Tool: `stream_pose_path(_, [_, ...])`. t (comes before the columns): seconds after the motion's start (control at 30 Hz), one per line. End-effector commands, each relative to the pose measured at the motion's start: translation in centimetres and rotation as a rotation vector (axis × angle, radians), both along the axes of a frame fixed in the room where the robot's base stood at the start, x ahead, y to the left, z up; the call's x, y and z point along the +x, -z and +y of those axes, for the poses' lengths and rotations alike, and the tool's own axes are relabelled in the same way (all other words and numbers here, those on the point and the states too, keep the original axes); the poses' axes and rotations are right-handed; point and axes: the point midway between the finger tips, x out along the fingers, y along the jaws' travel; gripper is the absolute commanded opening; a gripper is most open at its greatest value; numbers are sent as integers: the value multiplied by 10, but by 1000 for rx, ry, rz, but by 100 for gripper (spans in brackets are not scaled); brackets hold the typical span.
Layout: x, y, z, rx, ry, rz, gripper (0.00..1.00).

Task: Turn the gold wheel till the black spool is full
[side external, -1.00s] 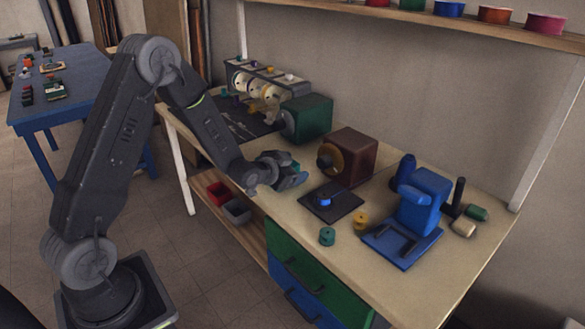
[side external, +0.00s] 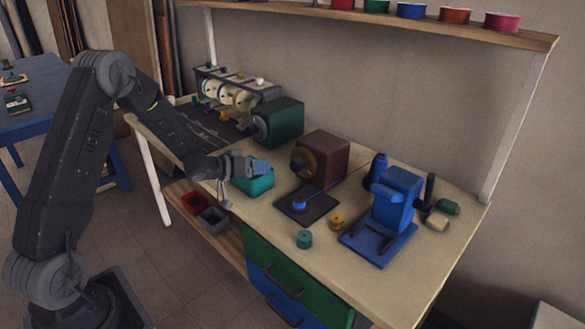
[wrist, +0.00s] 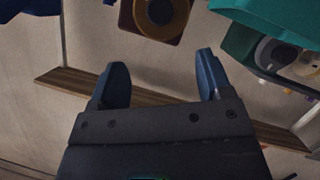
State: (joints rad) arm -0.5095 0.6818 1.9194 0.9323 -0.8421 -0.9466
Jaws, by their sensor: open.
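The gold wheel (side external: 303,162) is on the face of a brown box (side external: 332,155) on the bench. It also shows at the top of the wrist view (wrist: 163,12). My gripper (side external: 242,166) is left of the wheel and apart from it, in front of a teal bowl-like thing (side external: 258,184). The wrist view shows the gripper (wrist: 163,80) open, with nothing between its fingers. A blue spool-like piece (side external: 299,203) sits on a dark plate (side external: 316,212) before the box. A thin dark line runs from near it to a blue machine (side external: 397,195). I cannot tell which thing is the black spool.
A green box (side external: 283,118) with a grey wheel stands behind my gripper. Small teal (side external: 304,239) and yellow (side external: 337,222) spools stand at the front. Green and cream cylinders lie at the right. A shelf (side external: 400,22) with coloured spools hangs above.

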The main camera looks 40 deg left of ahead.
Motion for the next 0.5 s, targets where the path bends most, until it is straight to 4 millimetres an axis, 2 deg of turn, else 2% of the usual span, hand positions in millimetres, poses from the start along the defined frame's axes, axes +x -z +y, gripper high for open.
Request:
stream_pose_path(0.17, [19,8,-5,-4,2,1,72])
stream_pose_path(0.5, [83,32,-17,0,2,1,72])
